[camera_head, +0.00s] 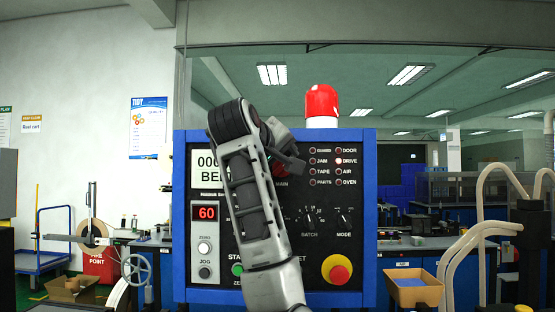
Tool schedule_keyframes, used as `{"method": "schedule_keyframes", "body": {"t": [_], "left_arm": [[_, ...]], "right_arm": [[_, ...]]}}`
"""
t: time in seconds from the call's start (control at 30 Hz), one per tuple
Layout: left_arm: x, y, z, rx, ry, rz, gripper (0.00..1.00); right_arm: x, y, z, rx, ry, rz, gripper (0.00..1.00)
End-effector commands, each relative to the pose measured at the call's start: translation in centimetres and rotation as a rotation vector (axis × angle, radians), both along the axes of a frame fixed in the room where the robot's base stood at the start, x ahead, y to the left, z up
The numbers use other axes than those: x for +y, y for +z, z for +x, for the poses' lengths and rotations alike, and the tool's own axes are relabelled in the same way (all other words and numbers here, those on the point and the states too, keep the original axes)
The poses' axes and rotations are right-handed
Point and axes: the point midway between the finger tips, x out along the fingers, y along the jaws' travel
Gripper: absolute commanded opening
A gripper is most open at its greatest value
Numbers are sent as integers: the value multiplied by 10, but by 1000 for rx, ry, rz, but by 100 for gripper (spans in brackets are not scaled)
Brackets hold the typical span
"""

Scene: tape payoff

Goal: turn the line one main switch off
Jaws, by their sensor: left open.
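A blue-framed control panel (355,262) stands straight ahead. Its main switch (281,170) is a small red patch above the MAIN label, mostly hidden behind my left gripper (287,160). The gripper is open and in front of the switch; whether it touches it cannot be told. My left arm covers the middle of the panel. The switch's handle angle is hidden. The DRIVE lamp (338,160) looks lit. A red display (205,213) reads 60. My right gripper is not in view.
A red beacon (321,102) sits on top of the panel. A red mushroom button on a yellow base (337,270) is at the lower right. A tape reel (95,232) is at left.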

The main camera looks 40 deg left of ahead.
Motion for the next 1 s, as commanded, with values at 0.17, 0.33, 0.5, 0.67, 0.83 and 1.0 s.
{"method": "schedule_keyframes", "body": {"t": [0.17,0.33,0.5,0.67,0.83,1.0], "left_arm": [[2,-2,4,1,0,-1,65],[2,-2,3,1,1,0,63],[2,-2,3,1,1,0,21],[2,-2,3,-1,1,-3,21],[2,-2,3,-21,1,-26,21],[2,-3,2,-75,0,-89,21]], "right_arm": [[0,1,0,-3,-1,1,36],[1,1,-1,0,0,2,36],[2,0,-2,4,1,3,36],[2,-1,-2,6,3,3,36],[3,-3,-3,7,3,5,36],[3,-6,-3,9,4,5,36]]}}
